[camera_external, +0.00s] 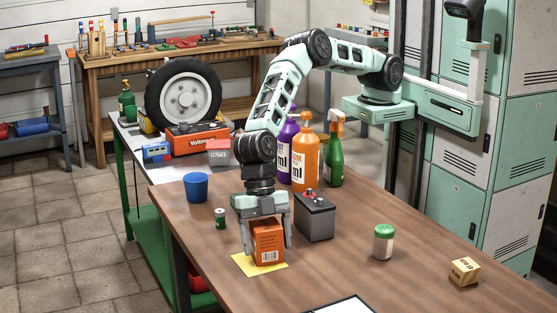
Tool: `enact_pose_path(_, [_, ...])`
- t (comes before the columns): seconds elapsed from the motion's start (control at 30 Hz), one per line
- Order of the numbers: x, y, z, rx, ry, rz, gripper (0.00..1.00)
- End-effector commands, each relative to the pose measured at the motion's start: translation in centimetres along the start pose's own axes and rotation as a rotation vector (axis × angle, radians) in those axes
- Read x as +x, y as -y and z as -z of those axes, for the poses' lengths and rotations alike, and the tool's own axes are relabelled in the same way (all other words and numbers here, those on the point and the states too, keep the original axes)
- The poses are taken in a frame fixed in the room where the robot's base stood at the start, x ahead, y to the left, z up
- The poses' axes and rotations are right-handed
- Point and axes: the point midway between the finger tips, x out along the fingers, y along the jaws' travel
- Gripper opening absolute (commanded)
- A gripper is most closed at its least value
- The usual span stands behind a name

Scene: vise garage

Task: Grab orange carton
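The orange carton (268,244) stands upright on a yellow sheet (247,267) near the front left of the brown table. My gripper (267,240) points straight down over the carton. Its two fingers are at the carton's left and right sides, and its palm is just above the carton's top. I cannot tell whether the fingers press on the carton or stand slightly apart from it.
A grey battery (314,218) stands close to the right of my gripper. A small green can (220,218) and a blue cup (196,187) are to the left. Tall bottles (305,160) stand behind. A green jar (383,242) and wooden block (464,271) are right, with clear table between.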

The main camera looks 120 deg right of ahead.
Motion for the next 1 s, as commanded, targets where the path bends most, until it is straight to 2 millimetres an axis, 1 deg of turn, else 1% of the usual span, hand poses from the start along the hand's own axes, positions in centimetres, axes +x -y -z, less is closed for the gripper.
enact_pose_path(0.03, [0.0, 0.0, 0.0, 0.000, 0.000, 0.000, 0.60])
enact_pose_path(0.07, [0.0, 0.0, 0.0, 0.000, 0.000, 0.000, 0.51])
enact_pose_path(0.1, [0.0, 0.0, 0.0, 0.000, 0.000, 0.000, 0.40])
enact_pose_path(0.17, [0.0, 0.0, 0.0, 0.000, 0.000, 0.000, 0.23])
enact_pose_path(0.2, [0.0, 0.0, 0.0, 0.000, 0.000, 0.000, 0.12])
enact_pose_path(0.23, [0.0, 0.0, 0.0, 0.000, 0.000, 0.000, 0.06])
enact_pose_path(0.47, [-0.3, -0.1, 0.2, 0.000, -0.003, -0.003, 0.06])
enact_pose_path(0.57, [-0.9, -0.1, 0.5, -0.001, -0.004, -0.004, 0.06])
enact_pose_path(0.67, [-2.1, -0.2, 1.0, -0.001, -0.005, -0.005, 0.06])
enact_pose_path(1.0, [-7.6, -0.1, 3.2, 0.000, -0.005, -0.006, 0.06])
